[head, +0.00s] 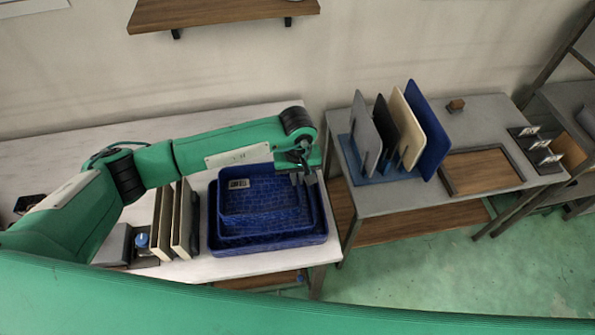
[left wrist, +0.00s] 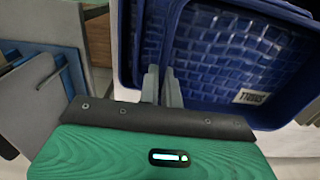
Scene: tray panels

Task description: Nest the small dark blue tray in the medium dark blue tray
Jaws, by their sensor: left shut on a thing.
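The small dark blue tray (head: 265,201), with a white label inside, is over the larger dark blue trays on the white table. It also shows in the left wrist view (left wrist: 232,50). The medium dark blue tray (head: 314,217) shows as a rim around and below it. My left gripper (head: 304,178) is at the small tray's right side, shut on its wall; its fingers also show in the left wrist view (left wrist: 162,84). The small tray sits within the larger outline; whether it touches the tray below is hidden. My right gripper is not in view.
A larger dark blue tray (head: 272,245) lies outermost, near the table's front edge. Upright panels (head: 172,222) stand close on the left. A rack with several panels (head: 428,130) and a brown tray (head: 482,172) are on the grey table at right.

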